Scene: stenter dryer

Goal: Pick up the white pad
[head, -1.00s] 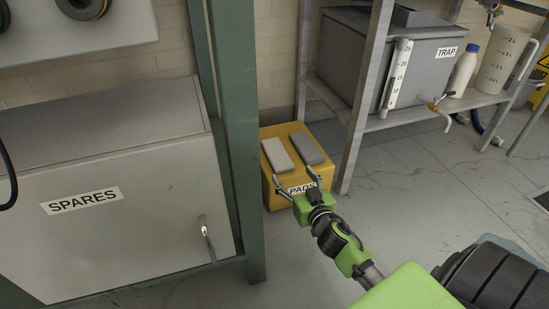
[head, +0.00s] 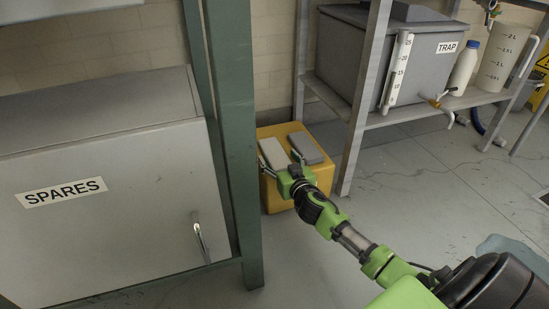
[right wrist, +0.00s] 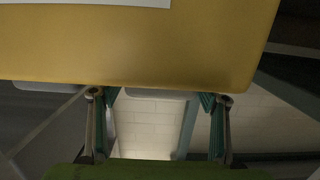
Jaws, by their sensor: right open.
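The white pad (head: 273,152) lies on top of the yellow box (head: 270,197), on its left side. A grey pad (head: 306,148) lies beside it on the right. My right gripper (head: 281,160) is open at the front of the box, its fingers apart around the near end of the white pad. In the right wrist view, which looks upside down, the white pad's edge (right wrist: 156,94) shows between the two fingertips (right wrist: 160,97), with the grey pad (right wrist: 45,87) to the left. I cannot tell whether the fingers touch the pad. My left gripper is not in view.
A green post (head: 235,150) and the grey SPARES cabinet (head: 110,210) stand left of the box. A metal shelf leg (head: 362,110) stands close on its right, under the TRAP tank (head: 430,62). The floor (head: 420,190) in front is open.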

